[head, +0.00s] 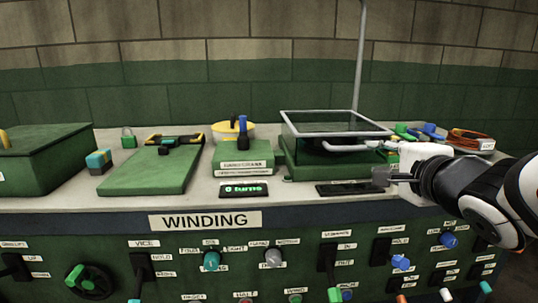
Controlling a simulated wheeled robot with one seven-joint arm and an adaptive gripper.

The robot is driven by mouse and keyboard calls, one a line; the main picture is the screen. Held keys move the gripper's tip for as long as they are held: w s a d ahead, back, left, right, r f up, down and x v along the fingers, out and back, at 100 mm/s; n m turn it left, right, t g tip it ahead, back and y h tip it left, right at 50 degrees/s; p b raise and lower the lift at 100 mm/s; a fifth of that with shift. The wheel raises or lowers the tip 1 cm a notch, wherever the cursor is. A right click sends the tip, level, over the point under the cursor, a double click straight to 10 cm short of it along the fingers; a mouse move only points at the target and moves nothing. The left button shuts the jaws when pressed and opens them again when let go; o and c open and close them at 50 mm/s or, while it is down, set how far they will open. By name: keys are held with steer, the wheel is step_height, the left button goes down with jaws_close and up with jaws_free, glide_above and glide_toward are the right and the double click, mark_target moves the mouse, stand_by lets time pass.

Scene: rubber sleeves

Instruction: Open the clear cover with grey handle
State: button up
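The clear cover (335,124) has a pale grey frame and lies roughly level over a green box (303,160) at centre right of the bench. Its grey handle (345,149) is a bar along the front side, below the frame's front edge. My gripper (381,176) reaches in from the right, just in front of the box's right corner and a little below and right of the handle. It looks apart from the handle. The gripper is seen side-on and small, so its finger opening does not show. Dark contents under the cover are unclear.
A dark flat panel (343,189) lies in front of the box, beside a "0 turns" display (243,189). A green block with a blue-handled tool (243,133) stands to the left. Clips (430,131) and a brown coil (469,140) lie behind my arm. Switches line the front panel.

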mark_target(355, 148)
steer(key=p+x, duration=0.2)
steer(key=x, duration=1.1)
steer(key=shift+w+p, duration=0.35)
steer(key=shift+p, duration=0.05)
jaws_close()
